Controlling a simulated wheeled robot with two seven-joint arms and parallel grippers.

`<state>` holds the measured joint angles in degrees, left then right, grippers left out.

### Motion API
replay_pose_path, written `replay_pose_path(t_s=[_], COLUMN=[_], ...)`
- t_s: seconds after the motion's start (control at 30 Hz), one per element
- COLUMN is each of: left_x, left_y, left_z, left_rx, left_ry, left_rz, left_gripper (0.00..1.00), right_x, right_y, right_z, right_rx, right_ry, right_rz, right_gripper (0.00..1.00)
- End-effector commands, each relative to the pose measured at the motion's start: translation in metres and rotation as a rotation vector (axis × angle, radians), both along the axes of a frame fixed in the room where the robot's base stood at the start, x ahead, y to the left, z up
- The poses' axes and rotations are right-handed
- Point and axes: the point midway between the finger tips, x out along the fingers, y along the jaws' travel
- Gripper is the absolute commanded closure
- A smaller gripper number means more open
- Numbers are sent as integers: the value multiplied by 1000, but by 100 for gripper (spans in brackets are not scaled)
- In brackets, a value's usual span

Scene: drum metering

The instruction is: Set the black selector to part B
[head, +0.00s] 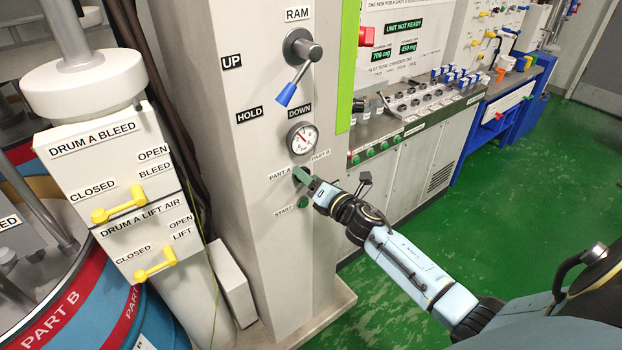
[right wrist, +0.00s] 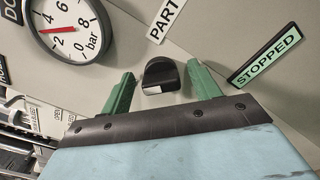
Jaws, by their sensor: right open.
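The black selector (right wrist: 161,77) shows in the right wrist view as a dark round knob on the pale panel, below a partly seen PART label (right wrist: 167,17). In the head view it is hidden behind my right gripper (head: 302,176), between the PART A label (head: 280,173) and the PART B label (head: 321,155). My right gripper is open at the column's front. Its two green fingers stand on either side of the knob, with a visible gap to each. I cannot tell which part the knob points to. My left gripper is not in view.
Just above is a round pressure gauge (head: 303,138), and higher a RAM lever with a blue tip (head: 287,95). A green START button (head: 303,202) sits just below. Yellow drum valve handles (head: 120,206) are at left. Green floor (head: 430,235) is open at right.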

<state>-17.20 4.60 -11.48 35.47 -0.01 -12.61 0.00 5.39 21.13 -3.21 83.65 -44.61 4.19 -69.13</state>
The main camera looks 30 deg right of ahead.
Motion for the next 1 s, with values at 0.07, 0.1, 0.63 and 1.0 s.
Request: replay_pose_path(t_s=[0.07,0.1,0.63,1.0], left_x=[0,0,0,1], left_y=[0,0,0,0], left_z=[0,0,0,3], left_rx=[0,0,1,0], left_ry=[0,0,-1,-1], left_rz=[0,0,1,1], left_gripper=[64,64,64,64], right_x=[0,0,0,0], right_y=[0,0,0,-1], right_z=[0,0,0,-1], right_rx=[0,0,23,236], right_ry=[0,0,2,19], right_rz=[0,0,0,-1], right_gripper=[41,46,83,83])
